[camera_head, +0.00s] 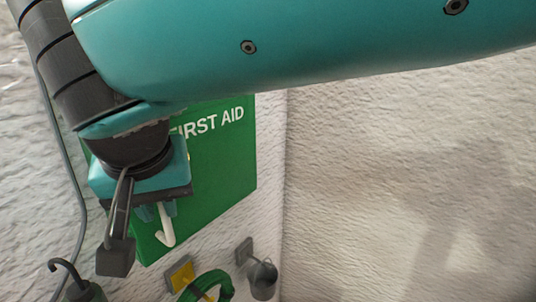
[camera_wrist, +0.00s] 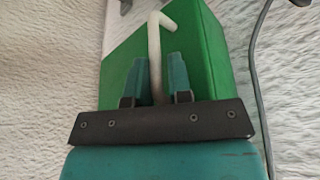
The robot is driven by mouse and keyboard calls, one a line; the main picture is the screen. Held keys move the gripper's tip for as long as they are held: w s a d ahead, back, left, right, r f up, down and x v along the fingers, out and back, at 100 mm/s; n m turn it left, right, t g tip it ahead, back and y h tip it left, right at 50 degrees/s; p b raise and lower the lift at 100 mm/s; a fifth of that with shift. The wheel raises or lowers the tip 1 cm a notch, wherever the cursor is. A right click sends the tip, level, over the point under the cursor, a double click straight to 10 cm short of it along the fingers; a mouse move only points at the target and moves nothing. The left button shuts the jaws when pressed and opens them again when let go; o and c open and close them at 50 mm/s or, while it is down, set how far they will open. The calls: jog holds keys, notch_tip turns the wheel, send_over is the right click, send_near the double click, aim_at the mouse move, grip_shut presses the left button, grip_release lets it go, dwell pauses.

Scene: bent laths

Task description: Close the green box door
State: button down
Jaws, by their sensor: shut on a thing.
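The green box (camera_head: 222,160) with white FIRST AID lettering is on the pale wall, behind my gripper (camera_head: 155,212) in the head view. In the wrist view the green box (camera_wrist: 208,60) fills the area beyond my fingers. My gripper (camera_wrist: 158,78) is shut on a white bent rod (camera_wrist: 155,45), which stands out past the fingertips and hooks at its end. The rod's hooked end (camera_head: 166,238) also shows below my gripper in the head view, in front of the green face. I cannot tell whether the rod touches the box. My arm hides the box's upper left, and the door gap is not visible.
Below the box, a green coil (camera_head: 205,287) hangs by a yellow plate (camera_head: 181,274), and a small grey bucket (camera_head: 262,280) hangs on a grey mount. A dark hooked object (camera_head: 84,290) is at lower left. The rough wall on the right is bare.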

jog(key=shift+w+r, duration=0.2)
jog(key=shift+w, duration=0.1)
jog(key=c, duration=1.2)
grip_release()
jog(key=shift+w, duration=0.1)
jog(key=shift+o, duration=0.2)
jog(key=shift+f, duration=0.1)
jog(key=shift+s+f, duration=0.1)
jog(key=shift+s, duration=0.1)
jog(key=v, duration=1.2)
jog(key=shift+d, duration=0.15)
